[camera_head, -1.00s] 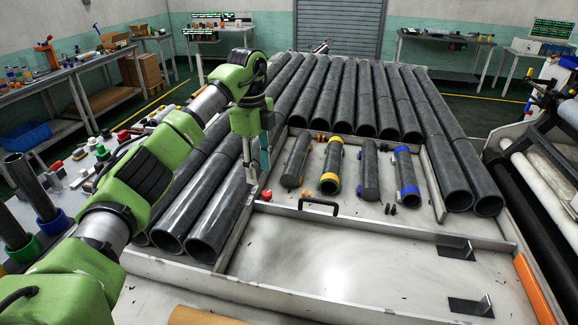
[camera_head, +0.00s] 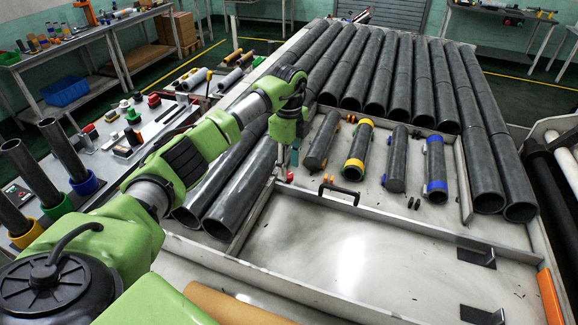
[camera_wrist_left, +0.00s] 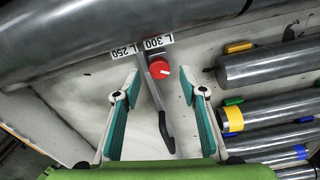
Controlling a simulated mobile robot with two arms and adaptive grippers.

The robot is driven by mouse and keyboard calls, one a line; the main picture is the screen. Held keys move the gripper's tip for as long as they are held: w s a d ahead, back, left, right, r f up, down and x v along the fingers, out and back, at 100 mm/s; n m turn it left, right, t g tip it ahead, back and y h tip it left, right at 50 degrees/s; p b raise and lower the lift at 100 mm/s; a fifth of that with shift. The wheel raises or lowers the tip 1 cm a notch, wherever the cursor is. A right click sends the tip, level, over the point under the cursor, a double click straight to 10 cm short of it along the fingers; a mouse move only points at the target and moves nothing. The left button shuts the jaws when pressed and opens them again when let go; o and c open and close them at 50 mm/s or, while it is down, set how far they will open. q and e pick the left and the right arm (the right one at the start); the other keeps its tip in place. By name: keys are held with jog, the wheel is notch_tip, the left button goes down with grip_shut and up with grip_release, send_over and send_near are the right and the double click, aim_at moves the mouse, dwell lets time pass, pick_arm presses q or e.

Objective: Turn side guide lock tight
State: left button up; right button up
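The side guide lock is a round red knob (camera_wrist_left: 159,69) with a white mark, on a metal guide bar by the labels "L 250" and "L 300" in the left wrist view. In the head view the red knob (camera_head: 290,177) shows just below my left gripper (camera_head: 287,158). In the left wrist view my left gripper (camera_wrist_left: 159,76) is open and empty, with its teal fingers spread to either side of the bar. The knob appears between the fingertips; I cannot tell the height gap. A black handle (camera_wrist_left: 166,131) lies nearer the palm. My right gripper is not in view.
Large dark pipes (camera_head: 240,190) lie beside the guide. Smaller rollers with yellow (camera_head: 356,150) and blue (camera_head: 435,170) rings lie to the right. The pale tray floor (camera_head: 350,255) in front is clear.

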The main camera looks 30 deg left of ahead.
pick_arm(q)
jog(key=shift+f, duration=0.9)
jog(key=shift+s+f, duration=0.1)
jog(key=shift+f, duration=0.25)
grip_shut()
